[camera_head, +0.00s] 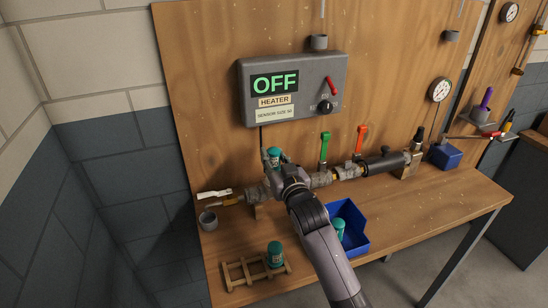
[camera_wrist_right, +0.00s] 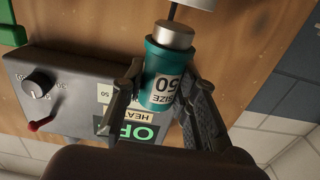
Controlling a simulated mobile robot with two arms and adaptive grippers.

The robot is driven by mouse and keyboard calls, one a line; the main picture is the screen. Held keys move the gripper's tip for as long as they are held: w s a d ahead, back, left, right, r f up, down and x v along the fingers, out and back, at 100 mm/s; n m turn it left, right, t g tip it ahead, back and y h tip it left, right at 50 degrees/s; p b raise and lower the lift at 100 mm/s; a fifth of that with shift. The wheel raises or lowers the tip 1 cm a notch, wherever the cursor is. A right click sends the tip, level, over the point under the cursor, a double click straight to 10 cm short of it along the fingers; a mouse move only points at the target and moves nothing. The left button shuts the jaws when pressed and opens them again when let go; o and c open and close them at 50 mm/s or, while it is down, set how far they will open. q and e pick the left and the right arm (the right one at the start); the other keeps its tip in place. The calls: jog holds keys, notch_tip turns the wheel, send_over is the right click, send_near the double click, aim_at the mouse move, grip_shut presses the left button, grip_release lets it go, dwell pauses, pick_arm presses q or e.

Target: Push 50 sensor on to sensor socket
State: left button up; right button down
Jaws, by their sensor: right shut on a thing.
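My right gripper (camera_head: 272,162) is shut on a teal cylindrical sensor (camera_head: 274,154), in front of the wooden board below the heater box. In the right wrist view, the sensor (camera_wrist_right: 160,84) has a label reading "SIZE 50", and the gripper's fingers grip its sides. Its metal end (camera_wrist_right: 174,34) faces a thin dark rod and a light grey piece (camera_wrist_right: 195,3) at the top edge. I cannot tell whether that piece is the socket or whether the sensor touches it. My left gripper is not in view.
The heater box (camera_head: 290,66) reads "OFF" and "SENSOR SIZE 50". Pipework with a green lever (camera_head: 324,148) and an orange lever (camera_head: 361,138) runs right of my gripper. A wooden rack (camera_head: 237,273) and blue bin (camera_head: 353,213) hold other teal sensors. The table's right front is clear.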

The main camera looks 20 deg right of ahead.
jog(key=shift+f+b, duration=0.8)
jog(key=shift+f, duration=0.75)
jog(key=c, duration=1.2)
grip_release()
jog(key=shift+s, duration=0.1)
jog(key=s, duration=1.2)
jog(key=shift+d, duration=0.2)
